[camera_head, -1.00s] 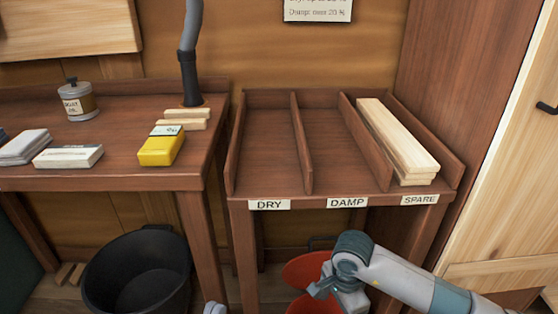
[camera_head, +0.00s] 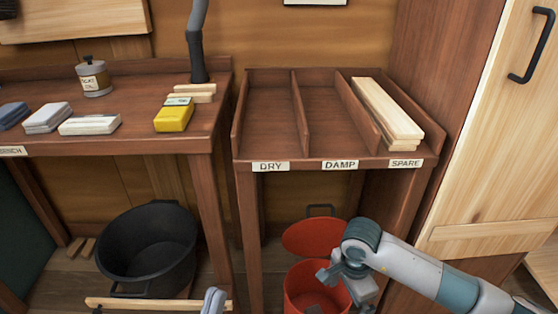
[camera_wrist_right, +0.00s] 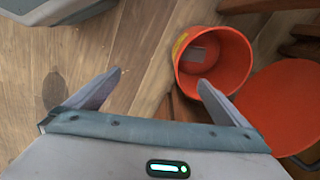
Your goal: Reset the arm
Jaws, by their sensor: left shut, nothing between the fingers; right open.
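My left gripper (camera_head: 213,302) shows only as a grey fingertip end at the bottom edge of the head view. It is shut and empty, in front of a pale wooden strip (camera_head: 140,303). My right arm comes in from the right in the head view and bends down in front of the red bucket. My right gripper (camera_wrist_right: 160,77) shows in the right wrist view with its two fingers wide apart and nothing between them. It hangs above the wooden floor, with the red bucket (camera_wrist_right: 240,66) beyond and to the right.
The rack (camera_head: 240,130) has DRY and DAMP bays empty and pale boards (camera_head: 388,108) in SPARE. The bench (camera_head: 130,142) holds a yellow meter (camera_head: 173,120), a can (camera_head: 94,79) and several blocks. A black tub (camera_head: 148,250) stands below. A red lid (camera_wrist_right: 285,105) lies beside the bucket.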

